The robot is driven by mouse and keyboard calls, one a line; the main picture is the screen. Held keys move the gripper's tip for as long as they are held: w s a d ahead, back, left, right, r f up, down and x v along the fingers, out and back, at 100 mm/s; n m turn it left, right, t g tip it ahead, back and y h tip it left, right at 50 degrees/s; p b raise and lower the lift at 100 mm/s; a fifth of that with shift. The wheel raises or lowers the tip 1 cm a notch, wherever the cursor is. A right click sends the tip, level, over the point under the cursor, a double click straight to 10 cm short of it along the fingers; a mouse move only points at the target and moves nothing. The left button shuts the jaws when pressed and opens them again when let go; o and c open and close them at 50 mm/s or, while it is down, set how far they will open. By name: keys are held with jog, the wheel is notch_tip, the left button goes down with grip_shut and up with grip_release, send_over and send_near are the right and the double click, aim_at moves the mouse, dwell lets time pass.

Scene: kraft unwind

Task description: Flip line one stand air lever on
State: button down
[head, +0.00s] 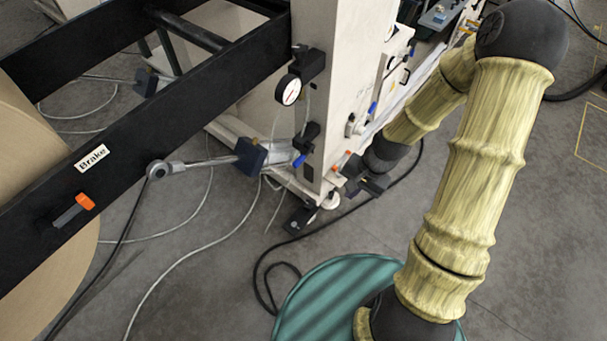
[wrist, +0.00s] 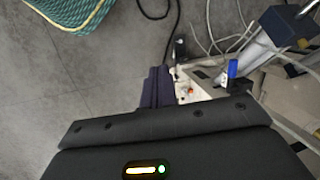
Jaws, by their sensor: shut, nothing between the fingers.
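A blue lever (head: 299,160) sits on a dark valve body (head: 308,137) low on the pale machine stand (head: 322,85), below a round gauge. A blue lever also shows in the wrist view (wrist: 232,68), right of my fingers and apart from them. Another blue handle (head: 372,108) is on the stand's right-hand face. The frames do not show which one is the line one stand air lever. My gripper (head: 372,184) is low beside the stand's right side, partly hard to make out. In the wrist view its dark fingers (wrist: 157,74) are together and empty.
The gauge (head: 289,90) is on the stand's front edge. A black beam labelled Brake, with an orange-tipped lever (head: 76,209), crosses the left. A blue-green round object (head: 325,290) stands in front. Hoses and cables lie across the floor, including near my gripper.

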aim_at(303, 155)
jog(key=w+a+f+m+t+y+b, duration=0.1)
jog(key=w+a+f+m+y+b, duration=0.15)
jog(key=f, duration=0.35)
jog(key=w+a+f+m+y+b, duration=0.1)
jog(key=a+f+m+y+b, duration=0.15)
jog(key=f+m, duration=0.2)
jog(key=w+a+f+m+t+y+b, duration=0.1)
jog(key=w+a+f+m+b, duration=0.15)
jog(key=f, duration=0.45)
jog(key=w+d+f+m+t+y+b, duration=0.2)
jog(key=w+m+t+b, duration=0.3)
jog(key=w+m, duration=0.4)
jog(key=shift+f+m+t+b, duration=0.3)
jog(key=shift+f+m+t, duration=0.2)
jog(key=shift+t, duration=0.4)
jog(key=shift+f, duration=0.1)
jog(key=w+a+b, duration=0.1)
jog(key=w+a, duration=0.4)
jog(key=a, duration=0.2)
jog(key=shift+w+a+r, duration=0.25)
jog(key=shift+w+r, duration=0.05)
jog(key=shift+r, duration=0.1)
